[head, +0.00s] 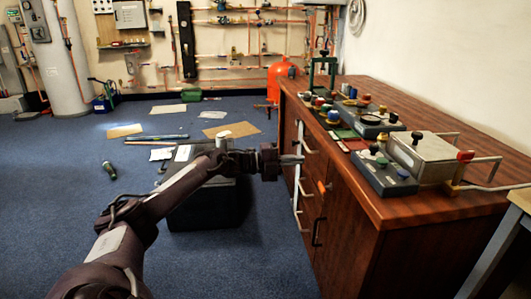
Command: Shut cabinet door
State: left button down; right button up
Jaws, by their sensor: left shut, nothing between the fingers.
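The wooden cabinet (345,240) stands at the right, with its front facing left. A pale upright strip (297,180) runs down the front and looks like the edge of a door standing a little open; how far cannot be told. Metal handles (317,232) show on the front. My left gripper (297,159) is shut and empty, level with the upper part of the front, at or just before the pale strip. Whether it touches is unclear. My right gripper is out of view.
The cabinet top carries pumps, valves and a metal box (425,155). A dark case (205,205) stands on the blue carpet below my left arm. Cardboard sheets (231,130) and tools lie beyond. A red gas cylinder (281,80) stands behind the cabinet.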

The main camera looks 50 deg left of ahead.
pick_arm(q)
jog(key=a, duration=0.7)
jog(key=shift+s+a+b, duration=0.3)
jog(key=shift+s+b, duration=0.05)
jog(key=shift+s, duration=0.05)
jog(key=shift+s+f, duration=0.1)
